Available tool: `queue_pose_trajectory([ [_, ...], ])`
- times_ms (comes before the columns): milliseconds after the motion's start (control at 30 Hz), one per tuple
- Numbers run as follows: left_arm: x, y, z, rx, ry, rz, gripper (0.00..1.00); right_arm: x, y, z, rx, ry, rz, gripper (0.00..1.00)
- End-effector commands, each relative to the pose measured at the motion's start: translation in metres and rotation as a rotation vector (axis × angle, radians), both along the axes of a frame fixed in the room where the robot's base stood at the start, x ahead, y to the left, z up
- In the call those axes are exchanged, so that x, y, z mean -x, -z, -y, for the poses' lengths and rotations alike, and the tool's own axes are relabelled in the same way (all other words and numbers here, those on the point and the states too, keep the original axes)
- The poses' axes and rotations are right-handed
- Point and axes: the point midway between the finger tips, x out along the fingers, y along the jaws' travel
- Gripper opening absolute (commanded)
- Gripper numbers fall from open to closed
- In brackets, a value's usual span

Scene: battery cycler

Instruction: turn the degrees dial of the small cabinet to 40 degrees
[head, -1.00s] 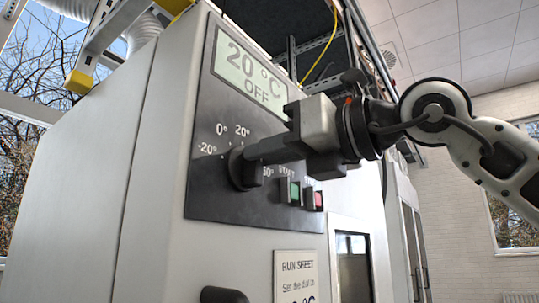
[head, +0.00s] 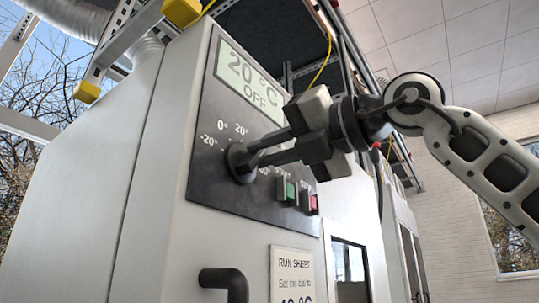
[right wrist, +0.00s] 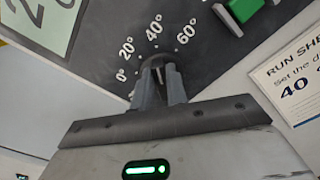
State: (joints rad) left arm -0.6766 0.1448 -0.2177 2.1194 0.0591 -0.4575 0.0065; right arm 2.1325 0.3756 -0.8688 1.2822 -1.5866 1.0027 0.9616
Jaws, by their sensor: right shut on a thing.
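The degrees dial (head: 238,163) is a dark round knob on the cabinet's black panel (head: 205,172), among white marks from -20° up. In the right wrist view the dial (right wrist: 156,63) sits below the 40° mark, with 0°, 20° and 60° also legible. Its pointer is hidden or too small to read. My right gripper (head: 256,155) is shut on the dial, one finger on each side of the knob. The fingers also show in the right wrist view (right wrist: 160,88). The display (head: 250,75) reads 20 °C OFF. My left gripper is not in view.
A green button (head: 287,190) and a red button (head: 310,203) sit just below and right of the dial. A run sheet (head: 292,275) and a dark door handle (head: 225,282) are lower on the cabinet. A yellow-ended metal frame (head: 125,35) stands above left.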

Motion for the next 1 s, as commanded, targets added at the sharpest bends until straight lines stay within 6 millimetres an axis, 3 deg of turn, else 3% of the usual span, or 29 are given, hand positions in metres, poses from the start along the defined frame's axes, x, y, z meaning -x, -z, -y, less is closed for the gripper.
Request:
queue_pose_trajectory([
  [533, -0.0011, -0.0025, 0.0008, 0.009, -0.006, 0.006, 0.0, 0.0001, -0.0003, 0.0001, -0.016, 0.0, -0.022, 0.0],
  [567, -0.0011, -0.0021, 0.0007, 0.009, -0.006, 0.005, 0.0, 0.0001, -0.0003, 0.0001, -0.016, 0.0, -0.022, 0.23],
  [600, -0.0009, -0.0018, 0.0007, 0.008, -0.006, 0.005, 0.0, 0.0001, -0.0003, 0.0001, -0.016, 0.0, -0.022, 0.34],
  [1000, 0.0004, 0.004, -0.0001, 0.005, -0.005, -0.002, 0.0, 0.0035, 0.0006, 0.0058, -0.017, 0.001, -0.02, 0.36],
])
